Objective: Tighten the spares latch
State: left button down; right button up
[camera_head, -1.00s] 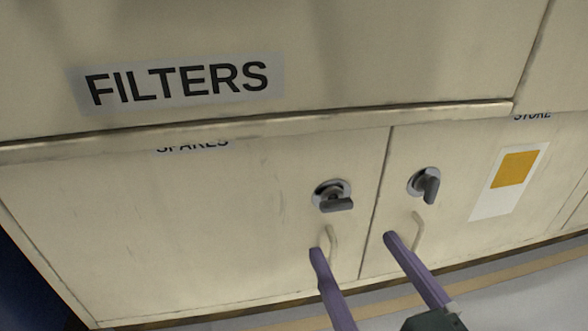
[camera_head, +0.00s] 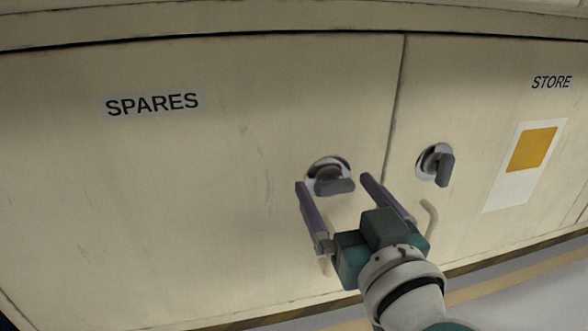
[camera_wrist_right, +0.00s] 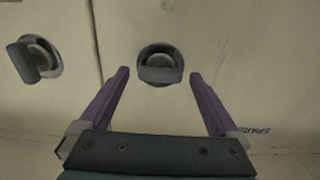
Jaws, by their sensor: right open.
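The spares latch (camera_head: 333,186) is a dark grey knob on a round silver plate near the right edge of the door labelled SPARES (camera_head: 152,104). Its knob lies roughly level, tilted slightly. My right gripper (camera_head: 333,182) is open, its two purple fingers reaching up on either side of the latch in the head view. In the right wrist view the latch (camera_wrist_right: 160,70) sits centred just beyond and between the open fingertips (camera_wrist_right: 160,73). I cannot tell whether the fingers touch it. My left gripper is not in view.
A second latch (camera_head: 443,168), its knob near upright, is on the STORE door (camera_head: 552,82) to the right. A pale handle (camera_head: 431,215) is below it. A white and orange card (camera_head: 525,165) is on that door. Floor (camera_head: 520,285) shows at lower right.

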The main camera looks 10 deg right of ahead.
jog(key=c, duration=1.4)
jog(key=shift+o, duration=0.2)
